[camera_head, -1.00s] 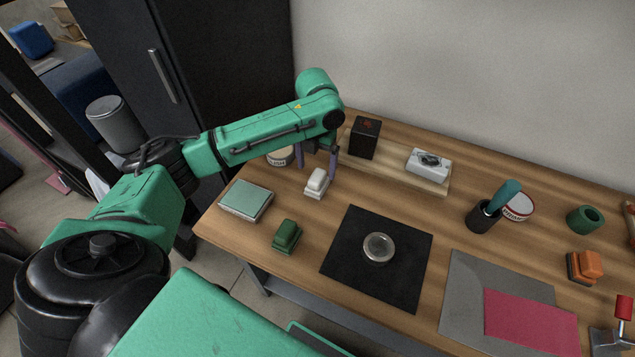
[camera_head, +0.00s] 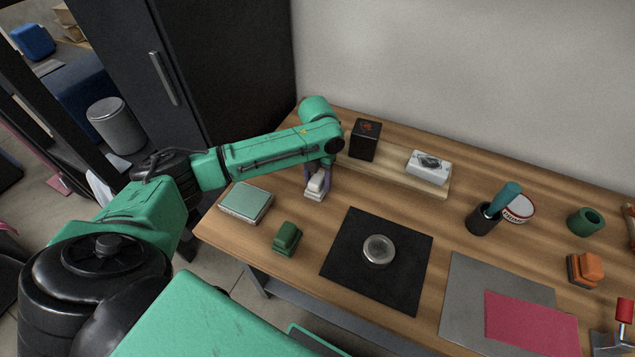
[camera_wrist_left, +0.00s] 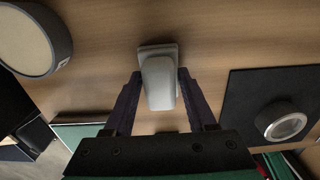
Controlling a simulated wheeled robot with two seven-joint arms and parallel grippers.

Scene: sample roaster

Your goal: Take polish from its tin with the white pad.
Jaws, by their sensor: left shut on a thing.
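The white pad (camera_head: 316,184), a block with a pale grip on a flat base, stands on the left part of the table. It also shows in the left wrist view (camera_wrist_left: 159,82). My left gripper (camera_head: 317,182) is shut on it, with one purple finger on each side of the grip; in the wrist view the gripper (camera_wrist_left: 163,100) points at the tabletop. A round dark-sided tin (camera_wrist_left: 35,38) with a pale top shows in the wrist view's upper left; my arm hides it in the head view. Another red-and-white round tin (camera_head: 519,207) stands at the right back. My right gripper is out of view.
A green pad (camera_head: 287,236) and a pale green box (camera_head: 246,202) stand near the left edge. A black mat (camera_head: 345,266) bears a round metal piece (camera_head: 379,250). Behind are a black box (camera_head: 365,139) and a white box (camera_head: 429,167) on a wooden board.

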